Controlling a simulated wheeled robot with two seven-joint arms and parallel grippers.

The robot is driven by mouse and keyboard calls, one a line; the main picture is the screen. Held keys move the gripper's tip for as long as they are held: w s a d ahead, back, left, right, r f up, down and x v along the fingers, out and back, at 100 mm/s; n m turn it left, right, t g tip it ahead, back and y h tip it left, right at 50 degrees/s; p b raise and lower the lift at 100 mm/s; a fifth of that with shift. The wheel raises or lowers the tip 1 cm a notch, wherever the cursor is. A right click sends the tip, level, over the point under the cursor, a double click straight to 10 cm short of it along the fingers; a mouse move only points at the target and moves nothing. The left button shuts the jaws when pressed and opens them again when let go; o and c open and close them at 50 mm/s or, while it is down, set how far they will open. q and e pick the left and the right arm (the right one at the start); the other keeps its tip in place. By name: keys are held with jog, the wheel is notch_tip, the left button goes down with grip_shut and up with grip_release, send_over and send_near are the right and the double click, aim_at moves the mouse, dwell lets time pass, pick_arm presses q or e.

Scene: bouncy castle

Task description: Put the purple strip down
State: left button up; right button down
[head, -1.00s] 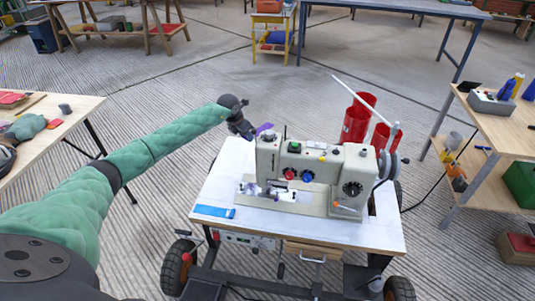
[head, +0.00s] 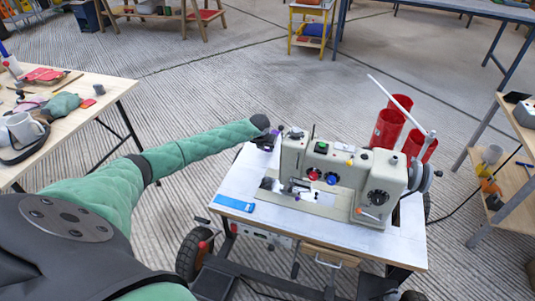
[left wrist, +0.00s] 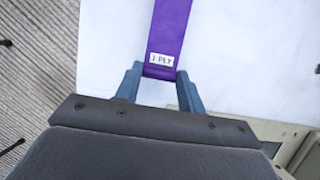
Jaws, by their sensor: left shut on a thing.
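The purple strip (left wrist: 172,28) shows in the left wrist view with a small white label at its near end. My left gripper (left wrist: 158,80) is shut on that labelled end, one blue finger on each side. The strip stretches away over the white tabletop (left wrist: 115,40); I cannot tell whether it touches it. In the head view my left gripper (head: 266,143) is at the back left corner of the white table (head: 300,228), just left of the sewing machine (head: 340,175). The strip is mostly hidden there. My right gripper is out of view.
A blue strip (head: 235,203) lies on the table's front left part. Red cylinders (head: 388,130) stand behind the machine. A wooden bench (head: 70,125) with a mug and tools is at the left, a shelf unit (head: 510,170) at the right.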

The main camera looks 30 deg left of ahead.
aim_at(267, 157)
pick_arm(q)
jog(key=shift+f, duration=2.1)
jog(key=o, duration=1)
jog(key=shift+c, duration=0.2)
jog(key=shift+r, duration=0.1)
jog(key=v, duration=1.2)
jog(key=shift+s, duration=0.1)
